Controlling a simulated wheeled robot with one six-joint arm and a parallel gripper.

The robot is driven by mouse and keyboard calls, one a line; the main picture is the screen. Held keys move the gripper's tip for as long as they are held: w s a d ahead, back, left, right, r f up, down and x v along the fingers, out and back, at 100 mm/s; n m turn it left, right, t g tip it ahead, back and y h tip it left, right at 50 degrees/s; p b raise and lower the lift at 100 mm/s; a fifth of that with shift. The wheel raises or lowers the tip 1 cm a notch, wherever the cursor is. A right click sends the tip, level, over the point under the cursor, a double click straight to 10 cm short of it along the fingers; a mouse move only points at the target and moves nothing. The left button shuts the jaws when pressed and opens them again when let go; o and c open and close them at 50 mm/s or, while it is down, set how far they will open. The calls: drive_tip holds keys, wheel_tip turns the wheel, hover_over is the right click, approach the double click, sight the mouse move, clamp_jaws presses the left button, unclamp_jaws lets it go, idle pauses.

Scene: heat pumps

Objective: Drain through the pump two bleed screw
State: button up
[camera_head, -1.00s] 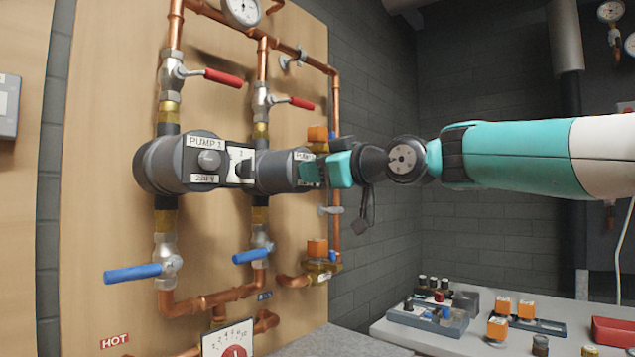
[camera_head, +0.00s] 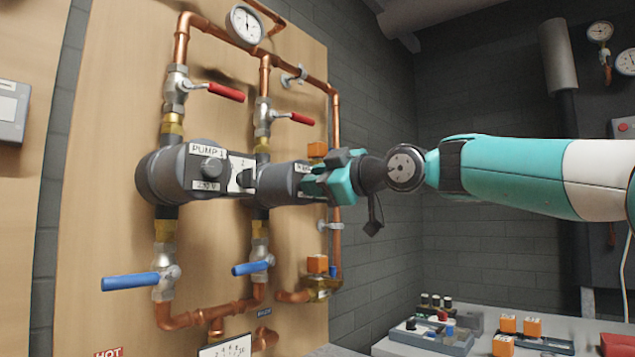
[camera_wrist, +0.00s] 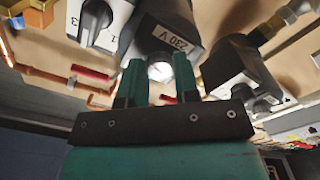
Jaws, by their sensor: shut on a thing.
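Pump two (camera_head: 277,180) is the dark grey round pump on the wooden board, right of pump 1 (camera_head: 190,170). My gripper (camera_head: 322,185) is at its front face and covers most of it in the head view. In the wrist view pump two (camera_wrist: 158,28) is straight ahead, with a "230 V" label beside my fingers. My gripper (camera_wrist: 158,80) has its two teal fingers on either side of the pale round bleed screw (camera_wrist: 160,71) and is shut on it. The bleed screw is hidden in the head view, and its seat is not clear.
Red-handled valves (camera_head: 225,92) sit above the pumps and blue-handled valves (camera_head: 130,281) below. Copper pipe (camera_head: 335,130) and an orange actuator (camera_head: 317,264) are near my wrist. A bench (camera_head: 400,350) with parts stands lower right.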

drive_tip(key=shift+w+f, duration=0.1)
drive_tip(key=o, duration=0.9)
drive_tip(key=shift+o, duration=0.2)
drive_tip(key=b+v, duration=0.3)
drive_tip(key=v, duration=1.4)
drive_tip(key=shift+d+b, duration=0.25)
drive_tip(key=shift+b, duration=0.05)
drive_tip(key=shift+f, duration=0.1)
